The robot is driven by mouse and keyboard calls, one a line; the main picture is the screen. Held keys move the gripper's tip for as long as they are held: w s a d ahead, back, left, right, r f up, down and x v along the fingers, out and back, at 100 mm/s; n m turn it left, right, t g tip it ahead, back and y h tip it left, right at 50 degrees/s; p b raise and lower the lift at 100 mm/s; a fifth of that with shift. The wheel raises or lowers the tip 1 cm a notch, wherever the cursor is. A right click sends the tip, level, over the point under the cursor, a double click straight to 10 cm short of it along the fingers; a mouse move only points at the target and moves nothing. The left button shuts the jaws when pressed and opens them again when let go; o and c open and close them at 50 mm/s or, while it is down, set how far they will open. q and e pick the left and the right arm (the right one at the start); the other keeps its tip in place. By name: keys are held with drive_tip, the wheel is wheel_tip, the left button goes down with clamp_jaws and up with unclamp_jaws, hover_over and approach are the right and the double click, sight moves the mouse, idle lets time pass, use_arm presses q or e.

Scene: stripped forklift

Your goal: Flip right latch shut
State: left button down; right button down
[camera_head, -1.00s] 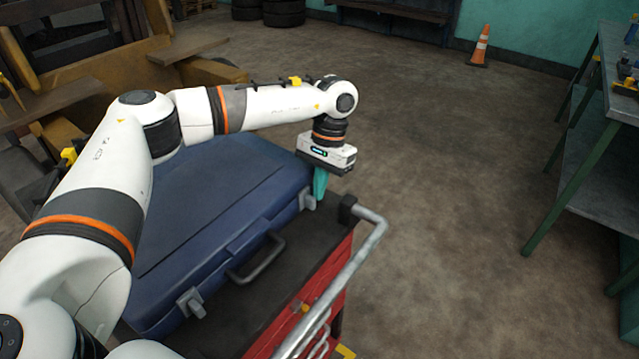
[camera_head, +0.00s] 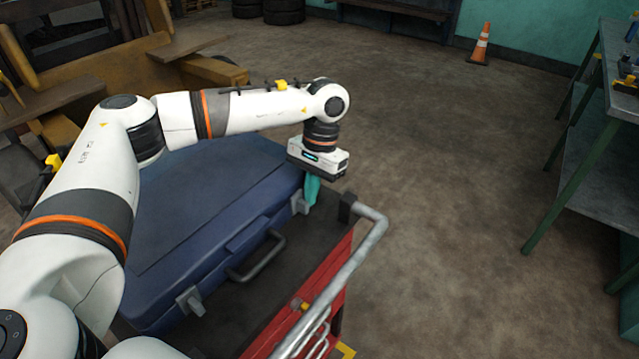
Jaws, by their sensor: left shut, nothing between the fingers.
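A blue case (camera_head: 205,190) lies with its lid down on a red tool cart (camera_head: 325,283). The right latch (camera_head: 300,205) is a small grey piece on the case's front edge, at its far right end. The left latch (camera_head: 191,300) is a grey piece at the near end of the same edge, with the handle (camera_head: 258,258) between them. My left gripper (camera_head: 312,190) points down with its teal fingers shut and empty, right at the right latch. The fingers partly hide the latch, and I cannot tell whether they touch it. My right gripper is not in view.
The cart's metal push bar (camera_head: 345,265) runs along its right side, close to my left gripper. A workbench (camera_head: 600,150) stands at the right and an orange cone (camera_head: 481,45) at the back. The floor between is clear.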

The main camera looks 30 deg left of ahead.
use_arm(q)
drive_tip(key=b+v, duration=0.1)
drive_tip(key=v, duration=1.1)
